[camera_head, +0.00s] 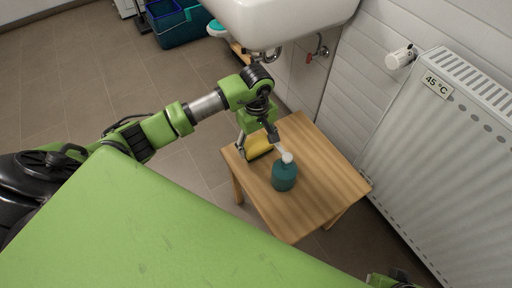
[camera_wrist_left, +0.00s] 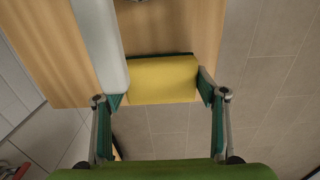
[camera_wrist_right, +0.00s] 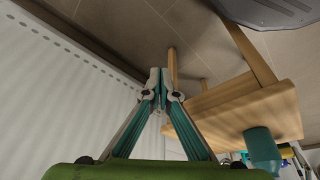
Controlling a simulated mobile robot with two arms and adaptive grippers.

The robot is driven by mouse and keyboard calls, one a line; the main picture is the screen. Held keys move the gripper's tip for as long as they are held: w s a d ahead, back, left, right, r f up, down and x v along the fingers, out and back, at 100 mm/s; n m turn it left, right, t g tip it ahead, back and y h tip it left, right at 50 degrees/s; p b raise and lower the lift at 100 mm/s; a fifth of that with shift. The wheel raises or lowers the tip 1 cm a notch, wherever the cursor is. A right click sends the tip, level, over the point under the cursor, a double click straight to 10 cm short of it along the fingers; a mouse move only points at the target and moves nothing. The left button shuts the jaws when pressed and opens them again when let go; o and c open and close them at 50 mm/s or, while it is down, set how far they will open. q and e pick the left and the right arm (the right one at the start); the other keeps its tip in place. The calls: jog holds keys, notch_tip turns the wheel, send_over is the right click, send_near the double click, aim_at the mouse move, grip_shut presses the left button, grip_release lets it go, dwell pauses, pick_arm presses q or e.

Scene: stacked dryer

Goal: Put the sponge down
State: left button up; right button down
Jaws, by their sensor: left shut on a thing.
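The yellow sponge (camera_head: 260,146) is at the far left edge of the small wooden table (camera_head: 318,186). My left gripper (camera_head: 257,142) is shut on it, one finger on each side. In the left wrist view the sponge (camera_wrist_left: 163,78) sits between the two fingers and overlaps the table's edge, with a dark green strip along its far side. I cannot tell whether it touches the tabletop. My right gripper (camera_wrist_right: 161,78) has its fingertips together and nothing between them, beside the radiator and away from the sponge.
A teal soap bottle (camera_head: 284,176) with a white pump stands on the table close to the left gripper. The table's front and right parts are clear. A white radiator (camera_head: 445,170) stands to the right, and a sink (camera_head: 285,22) hangs beyond the table.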

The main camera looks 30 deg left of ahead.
aim_at(256, 144)
pick_arm(q)
jog(key=shift+a+f, duration=0.1)
jog(key=shift+f, duration=0.95)
pick_arm(e)
jog(key=shift+v, duration=0.85)
pick_arm(q)
jog(key=shift+f, duration=0.15)
jog(key=o, duration=1)
jog(key=shift+r, duration=0.2)
notch_tip(256, 144, up, 12)
jog(key=shift+p, duration=1)
pick_arm(e)
jog(key=x, duration=0.7)
jog(key=shift+s+f, duration=0.3)
jog(key=shift+f, duration=0.1)
jog(key=shift+a, duration=0.1)
